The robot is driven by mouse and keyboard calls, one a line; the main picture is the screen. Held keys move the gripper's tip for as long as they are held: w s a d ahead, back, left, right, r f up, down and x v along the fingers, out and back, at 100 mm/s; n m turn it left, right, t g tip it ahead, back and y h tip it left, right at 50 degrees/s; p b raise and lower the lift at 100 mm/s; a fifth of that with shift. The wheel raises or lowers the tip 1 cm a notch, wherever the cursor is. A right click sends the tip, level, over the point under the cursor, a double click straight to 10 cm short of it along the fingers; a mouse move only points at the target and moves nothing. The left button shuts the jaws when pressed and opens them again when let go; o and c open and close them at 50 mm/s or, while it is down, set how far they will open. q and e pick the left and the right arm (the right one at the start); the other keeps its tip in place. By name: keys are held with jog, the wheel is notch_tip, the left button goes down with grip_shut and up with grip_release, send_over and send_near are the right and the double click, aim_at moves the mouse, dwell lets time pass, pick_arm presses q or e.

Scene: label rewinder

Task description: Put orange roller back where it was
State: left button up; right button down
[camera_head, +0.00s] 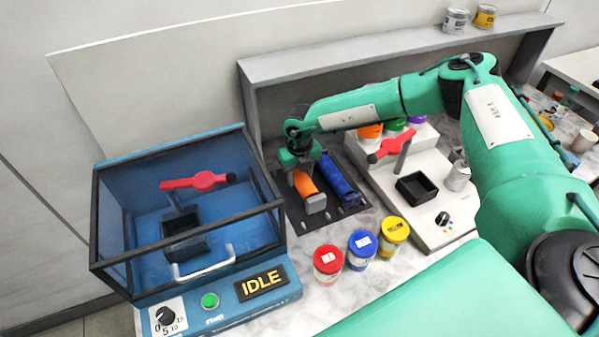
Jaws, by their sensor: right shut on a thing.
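The orange roller (306,187) lies lengthwise at the dark rack (352,208), with its grey end facing the front. My right gripper (299,168) reaches down from above and is shut on the far end of the orange roller. The fingertips are small and partly hidden by the wrist. I cannot tell whether the roller rests fully on the rack or is just above it. A blue roller (336,178) lies beside it on the right. My left gripper is not in view.
A blue glass-sided machine (215,305) marked IDLE stands at left. Red (328,264), blue (361,249) and yellow (395,236) lidded jars stand in front of the rack. A white machine (428,222) with a black box (416,187) is at right. A grey shelf (350,58) runs behind.

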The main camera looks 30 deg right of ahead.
jog(key=shift+f+b, duration=0.5)
jog(key=shift+f, duration=0.4)
jog(key=shift+f+b, duration=0.9)
jog(key=shift+f, duration=0.6)
jog(key=shift+f, duration=0.25)
jog(key=c, duration=0.9)
grip_release()
jog(key=shift+o, duration=1)
notch_tip(320, 180, up, 13)
jog(key=b, duration=0.4)
jog(key=shift+f, duration=0.2)
jog(key=shift+r, duration=0.65)
